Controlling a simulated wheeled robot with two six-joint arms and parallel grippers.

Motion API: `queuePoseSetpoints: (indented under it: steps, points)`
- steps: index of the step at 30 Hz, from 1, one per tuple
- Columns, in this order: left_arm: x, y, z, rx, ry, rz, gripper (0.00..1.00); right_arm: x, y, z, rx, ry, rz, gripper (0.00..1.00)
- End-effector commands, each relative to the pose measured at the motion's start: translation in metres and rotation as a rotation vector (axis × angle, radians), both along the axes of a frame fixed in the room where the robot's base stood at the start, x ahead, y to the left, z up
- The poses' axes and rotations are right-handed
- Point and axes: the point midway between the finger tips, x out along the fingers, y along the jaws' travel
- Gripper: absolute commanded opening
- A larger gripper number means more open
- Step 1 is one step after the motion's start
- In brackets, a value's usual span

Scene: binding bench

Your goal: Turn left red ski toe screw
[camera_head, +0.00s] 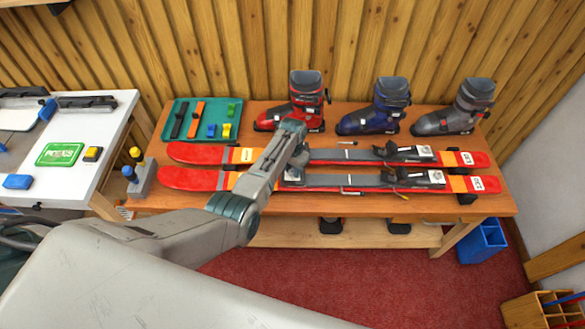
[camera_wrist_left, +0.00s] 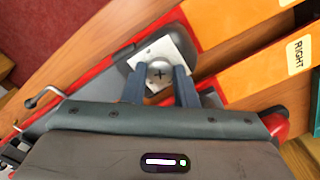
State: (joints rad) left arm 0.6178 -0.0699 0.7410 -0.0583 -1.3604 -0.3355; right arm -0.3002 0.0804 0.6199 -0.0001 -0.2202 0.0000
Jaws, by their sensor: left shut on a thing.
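Two red skis lie side by side on the bench. The nearer ski (camera_head: 200,179) carries a toe piece with a cross-slot screw (camera_wrist_left: 159,73), seen in the left wrist view. The farther ski (camera_head: 200,154) has an orange band marked RIGHT (camera_wrist_left: 299,54). My left gripper (camera_wrist_left: 159,76) has its two dark fingers on either side of the screw head, shut on it. In the head view the left gripper (camera_head: 293,172) is over the nearer ski's toe piece, and my arm hides much of that area. My right gripper does not show.
Red, blue and grey boots (camera_head: 375,120) stand behind the skis. A green tray (camera_head: 202,106) with small coloured parts is at the back left. A screwdriver holder (camera_head: 143,180) stands at the bench's left end. A blue bin (camera_head: 482,243) is on the floor at right.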

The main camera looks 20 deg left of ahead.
Motion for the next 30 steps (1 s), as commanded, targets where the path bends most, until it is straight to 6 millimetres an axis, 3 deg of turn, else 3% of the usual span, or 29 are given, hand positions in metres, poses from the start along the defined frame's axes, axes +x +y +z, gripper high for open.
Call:
queuePoseSetpoints:
  steps: [15, 30]
  points:
    - [0.0008, 0.0006, 0.0008, 0.001, -0.001, 0.37, 0.03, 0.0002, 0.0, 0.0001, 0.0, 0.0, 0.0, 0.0]
    - [0.0008, 0.0004, 0.0009, 0.0, -0.002, 0.46, 0.03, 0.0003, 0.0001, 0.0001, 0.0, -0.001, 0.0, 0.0]
